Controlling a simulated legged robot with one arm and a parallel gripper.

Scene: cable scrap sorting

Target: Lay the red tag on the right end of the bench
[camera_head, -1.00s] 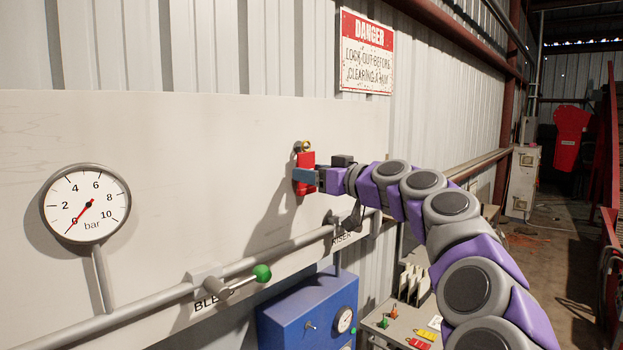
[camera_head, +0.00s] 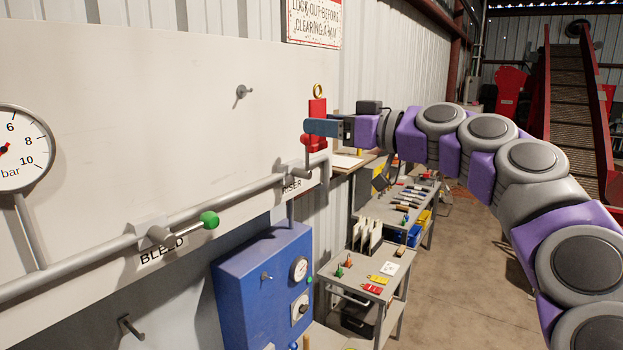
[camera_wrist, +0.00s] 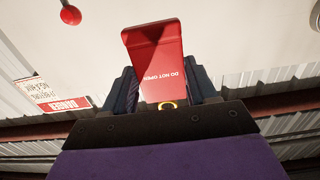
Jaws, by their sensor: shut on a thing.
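My gripper (camera_head: 318,127) is shut on a red tag (camera_head: 317,108) with a brass ring at its top. The tag is upright in the air, in front of the pipe's right end. In the wrist view the tag (camera_wrist: 160,55) shows "DO NOT OPEN" between the fingers. Red also shows below the fingers; I cannot tell whether it is all tag. A small grey bench (camera_head: 345,275) stands low, with a flat red piece (camera_head: 372,288) and a yellow piece (camera_head: 378,279) on it. A longer bench (camera_head: 377,209) with tools lies behind it. I cannot tell which bench is meant.
A bare peg (camera_head: 243,91) sticks out of the white board (camera_head: 130,110). A pipe (camera_head: 240,199) with a green-knobbed lever (camera_head: 209,220) runs along the board. A blue box (camera_head: 250,280) stands below. Open floor (camera_head: 450,280) lies right of the benches.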

